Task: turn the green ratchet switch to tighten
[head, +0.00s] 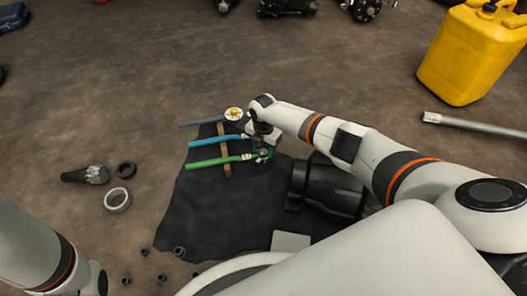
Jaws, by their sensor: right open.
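The green ratchet (207,163) lies on a black cloth, its green handle pointing left across a thin wooden strip (224,150). Its head end, where the switch is, sits on the right beside my right gripper. My right gripper (262,150) is open and low over the ratchet heads. The gripper and wrist partly cover that end, so I cannot make out the switch or whether a finger touches it. A blue-handled ratchet (214,142) lies just above the green one. My left arm shows at the lower left, but its gripper is out of view.
A grey-blue tool (203,122) with a white and gold disc (234,113) lies above. A dark cylindrical part (328,188) stands right of the ratchets. Rings, a dark tool (86,175) and several small sockets lie left and below. A yellow can (470,55) stands upper right.

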